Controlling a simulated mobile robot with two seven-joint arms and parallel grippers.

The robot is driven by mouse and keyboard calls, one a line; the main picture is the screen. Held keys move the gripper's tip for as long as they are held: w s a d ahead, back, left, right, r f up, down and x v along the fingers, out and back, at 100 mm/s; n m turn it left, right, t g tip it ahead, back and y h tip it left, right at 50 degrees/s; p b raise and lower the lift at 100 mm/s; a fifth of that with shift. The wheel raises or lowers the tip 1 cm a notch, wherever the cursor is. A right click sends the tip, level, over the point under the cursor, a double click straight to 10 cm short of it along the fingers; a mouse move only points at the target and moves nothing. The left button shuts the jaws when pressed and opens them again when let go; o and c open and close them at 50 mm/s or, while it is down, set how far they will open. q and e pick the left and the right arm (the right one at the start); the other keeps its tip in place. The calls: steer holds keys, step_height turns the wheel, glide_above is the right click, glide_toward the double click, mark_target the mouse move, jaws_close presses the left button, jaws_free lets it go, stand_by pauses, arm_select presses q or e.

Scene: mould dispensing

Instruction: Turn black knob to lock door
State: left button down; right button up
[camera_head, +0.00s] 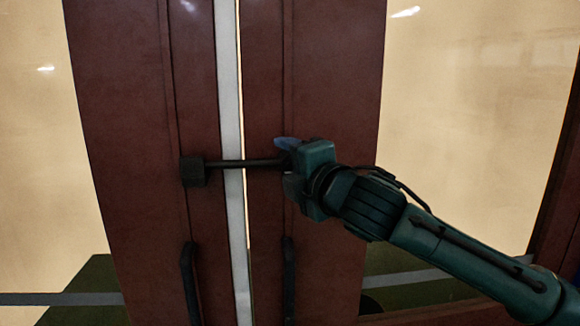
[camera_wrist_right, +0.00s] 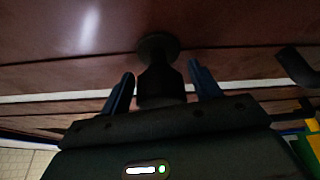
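The double door has a dark red-brown left leaf (camera_head: 125,130) and right leaf (camera_head: 335,90). A black bar (camera_head: 240,164) lies level across the gap, ending at a black block (camera_head: 194,172) on the left leaf. Its right end runs behind my right gripper (camera_head: 284,163). The black knob (camera_wrist_right: 161,85) shows in the right wrist view, sticking out from the door on a round base. My right gripper's two dark blue fingers (camera_wrist_right: 161,85) stand on either side of the knob, with small gaps visible. In the head view the gripper hides the knob. My left gripper is not in view.
Two black door handles, left (camera_head: 189,280) and right (camera_head: 289,280), stand upright below the bar. A pale strip (camera_head: 230,100) runs down the gap between the leaves. Pale glass panels (camera_head: 460,120) flank the frames.

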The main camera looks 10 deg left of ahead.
steer(key=shift+s, duration=0.1)
steer(key=b+v, duration=0.3)
steer(key=v, duration=1)
steer(key=w+d+f+m+h, duration=0.1)
steer(key=d+f+m, duration=0.2)
steer(key=f+m, duration=0.85)
steer(key=w+d+f+m+h, duration=0.1)
steer(key=d+f+m+h, duration=0.3)
steer(key=f, duration=1.4)
steer(key=s+d+f+m+g+h, duration=0.1)
steer(key=s+d+f+m, duration=0.4)
steer(key=s+f, duration=0.4)
steer(key=s+d+f+m+g+h, duration=0.2)
steer(key=s+d+f+m, duration=0.2)
steer(key=s+f, duration=0.5)
step_height(320, 180, down, 6)
steer(key=shift+d+f+m, duration=0.2)
steer(key=shift+d+m, duration=0.15)
steer(key=shift+d, duration=0.25)
steer(key=shift+s, duration=0.1)
